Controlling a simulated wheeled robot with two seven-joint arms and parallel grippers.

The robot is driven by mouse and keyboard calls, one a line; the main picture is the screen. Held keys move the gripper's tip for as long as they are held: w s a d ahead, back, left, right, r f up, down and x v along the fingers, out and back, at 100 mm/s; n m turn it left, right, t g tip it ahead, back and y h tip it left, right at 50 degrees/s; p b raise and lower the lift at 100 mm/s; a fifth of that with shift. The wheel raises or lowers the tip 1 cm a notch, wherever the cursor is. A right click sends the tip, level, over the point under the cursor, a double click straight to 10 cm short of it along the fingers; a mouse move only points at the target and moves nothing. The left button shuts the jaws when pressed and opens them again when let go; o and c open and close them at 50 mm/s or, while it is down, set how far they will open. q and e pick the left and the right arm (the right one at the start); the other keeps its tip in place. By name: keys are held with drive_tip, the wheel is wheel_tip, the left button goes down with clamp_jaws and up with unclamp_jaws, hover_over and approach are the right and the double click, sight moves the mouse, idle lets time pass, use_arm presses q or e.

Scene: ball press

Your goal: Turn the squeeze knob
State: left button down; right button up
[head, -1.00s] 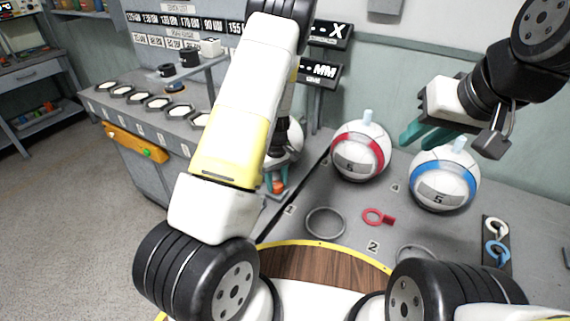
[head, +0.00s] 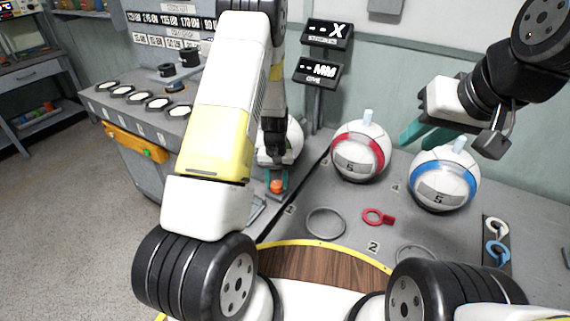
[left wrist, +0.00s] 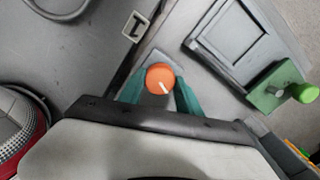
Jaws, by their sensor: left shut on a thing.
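The orange knob (head: 277,186) with a white pointer line shows small beneath my left gripper in the head view. In the left wrist view the knob (left wrist: 160,78) sits between the teal fingers of my left gripper (left wrist: 159,88), which is shut on it. Its pointer line slants toward the lower right there. In the head view my left gripper (head: 277,181) is partly hidden by its own arm.
The red-banded ball (head: 361,151) and blue-banded ball (head: 444,179) stand on the grey bench. A red ring tool (head: 377,217) lies before them. A green knob (left wrist: 305,93) is at the right of the left wrist view. Displays (head: 318,72) stand behind.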

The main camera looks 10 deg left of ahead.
sight(277, 184)
use_arm(q)
drive_tip(key=shift+m, duration=1.2)
drive_tip(key=c, duration=2.2)
unclamp_jaws()
drive_tip(key=c, duration=2.2)
unclamp_jaws()
drive_tip(key=c, duration=0.8)
unclamp_jaws()
drive_tip(key=shift+c, duration=0.2)
wheel_tip(277, 184, up, 8)
drive_tip(key=shift+f, duration=0.1)
